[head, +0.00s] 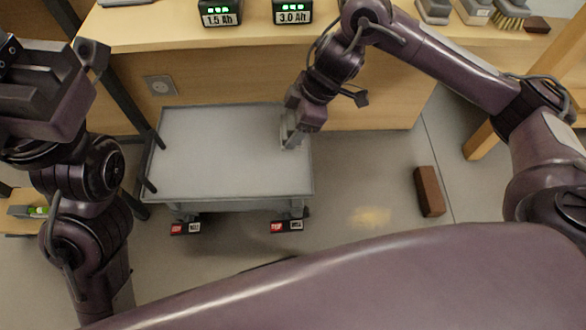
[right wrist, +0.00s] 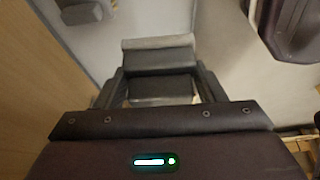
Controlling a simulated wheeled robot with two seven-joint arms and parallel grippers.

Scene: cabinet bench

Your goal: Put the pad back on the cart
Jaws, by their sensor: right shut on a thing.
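The cart (head: 215,155) is a low grey trolley with a flat, rimmed top, left of centre in the head view. My right gripper (head: 292,138) is over the right end of the cart top. It is shut on a grey pad (head: 286,130), mostly hidden by the gripper there. In the right wrist view the pad (right wrist: 160,62) sits between the fingers, with a paler far edge. I cannot tell whether the pad touches the cart top. My left gripper (head: 88,58) is at the upper left, away from the cart; its jaws do not show clearly.
A wooden bench (head: 200,28) stands behind the cart, with two chargers (head: 292,12) on it. A brush (head: 510,14) and grey blocks (head: 433,10) lie at its right. A brown brick (head: 429,191) lies on the floor, near a yellowish patch (head: 371,217). The visible cart top is otherwise bare.

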